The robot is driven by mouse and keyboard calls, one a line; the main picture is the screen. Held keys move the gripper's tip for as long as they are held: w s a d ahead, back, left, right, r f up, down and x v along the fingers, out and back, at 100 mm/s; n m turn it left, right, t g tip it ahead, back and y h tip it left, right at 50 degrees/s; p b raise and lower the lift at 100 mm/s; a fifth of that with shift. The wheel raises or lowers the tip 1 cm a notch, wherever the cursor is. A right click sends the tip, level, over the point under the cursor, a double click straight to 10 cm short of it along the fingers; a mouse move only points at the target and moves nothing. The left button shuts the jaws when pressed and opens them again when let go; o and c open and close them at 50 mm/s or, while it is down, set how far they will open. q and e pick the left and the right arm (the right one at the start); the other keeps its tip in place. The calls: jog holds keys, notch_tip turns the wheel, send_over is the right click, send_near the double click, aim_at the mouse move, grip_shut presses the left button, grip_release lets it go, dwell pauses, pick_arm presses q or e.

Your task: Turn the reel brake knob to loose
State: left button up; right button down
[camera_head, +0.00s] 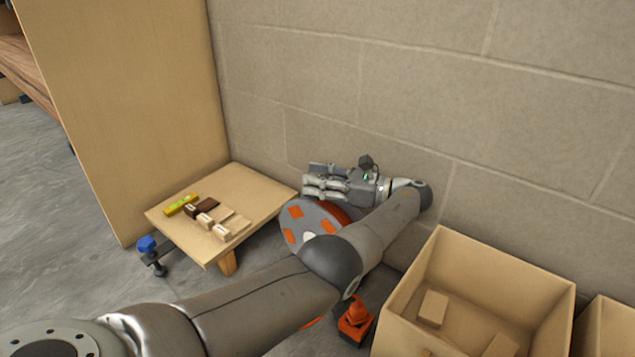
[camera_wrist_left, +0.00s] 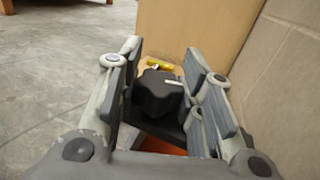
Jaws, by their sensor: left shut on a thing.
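The reel brake knob (camera_wrist_left: 158,94) is a dark, lobed knob with a white pointer line, seen between the fingers in the left wrist view. My left gripper (camera_wrist_left: 165,72) is shut on it, with one finger at each side. In the head view my left gripper (camera_head: 318,182) is beside the wall, above the reel (camera_head: 294,229), a grey disc with orange patches. My gripper and arm hide the knob there and cover part of the reel. The loose and tight marks cannot be made out. My right gripper is not in view.
A low wooden table (camera_head: 236,180) carries a yellow level (camera_head: 181,204) and several small blocks. A blue-and-black clamp (camera_head: 150,252) is at its front left. An orange tool (camera_head: 355,318) stands left of a wooden crate (camera_head: 447,250). The block wall (camera_head: 420,90) closes off the back.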

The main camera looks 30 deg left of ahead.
pick_arm(q)
jog(key=shift+a, duration=0.1)
jog(key=o, duration=1)
jog(key=shift+s, duration=0.1)
jog(key=shift+o, duration=0.2)
jog(key=shift+r, duration=0.15)
notch_tip(320, 180, up, 10)
jog(key=shift+f, duration=0.15)
